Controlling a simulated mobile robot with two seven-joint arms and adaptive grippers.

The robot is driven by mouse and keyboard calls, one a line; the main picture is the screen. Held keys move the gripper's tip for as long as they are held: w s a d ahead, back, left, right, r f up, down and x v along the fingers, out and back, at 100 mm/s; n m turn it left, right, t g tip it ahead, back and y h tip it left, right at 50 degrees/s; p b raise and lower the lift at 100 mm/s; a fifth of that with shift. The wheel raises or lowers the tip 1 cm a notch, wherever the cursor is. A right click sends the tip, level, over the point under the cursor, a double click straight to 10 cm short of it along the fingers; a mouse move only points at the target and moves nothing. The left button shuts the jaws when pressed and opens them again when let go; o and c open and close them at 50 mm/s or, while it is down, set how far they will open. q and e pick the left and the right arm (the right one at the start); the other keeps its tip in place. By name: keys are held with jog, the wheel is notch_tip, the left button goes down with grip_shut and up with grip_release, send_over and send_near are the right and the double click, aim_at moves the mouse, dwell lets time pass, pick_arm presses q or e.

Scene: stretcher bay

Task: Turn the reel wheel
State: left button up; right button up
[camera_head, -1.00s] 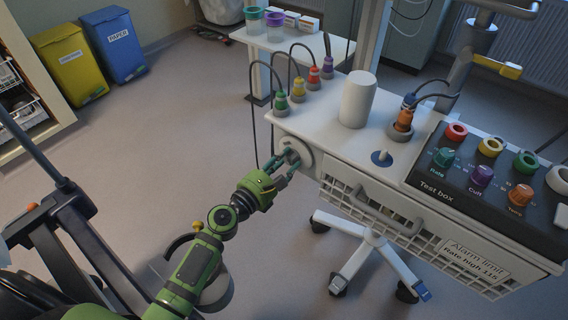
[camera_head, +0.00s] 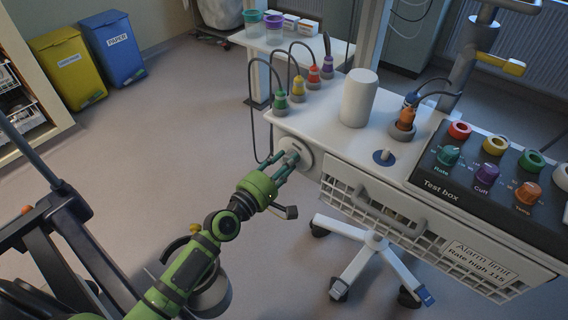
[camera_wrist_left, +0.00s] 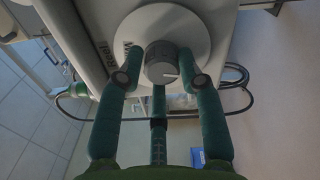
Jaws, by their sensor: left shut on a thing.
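The reel wheel is a pale disc (camera_head: 299,151) on the left end face of the white cart, with a grey knob at its middle. In the left wrist view the disc (camera_wrist_left: 186,27) and its grey knob (camera_wrist_left: 162,62) show close up, beside lettering partly reading "Reel". My left gripper (camera_head: 290,159) comes from the lower left with its green fingers at the knob. In the left wrist view the gripper (camera_wrist_left: 163,76) has fingers on both sides of the knob and a third below, shut on it. My right gripper is not in view.
The cart top (camera_head: 325,122) holds a white cylinder (camera_head: 359,98), coloured connectors with looping cables, and a test box (camera_head: 480,165). A black cable (camera_head: 252,130) hangs close to the wheel. The floor to the left is open.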

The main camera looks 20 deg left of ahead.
pick_arm(q)
jog(key=shift+a+f+m+p, duration=0.15)
jog(key=shift+m+p, duration=0.85)
jog(key=shift+m, duration=4.45)
jog(key=shift+a+f+m+p, duration=0.15)
jog(key=shift+m+p, duration=0.9)
jog(key=shift+m, duration=4.45)
jog(key=shift+a+f+m+p, duration=0.15)
jog(key=shift+m+p, duration=0.85)
jog(key=shift+m, duration=4.45)
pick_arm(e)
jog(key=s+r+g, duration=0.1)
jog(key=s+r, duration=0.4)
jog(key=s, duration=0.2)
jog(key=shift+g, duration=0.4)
pick_arm(q)
jog(key=shift+d, duration=0.1)
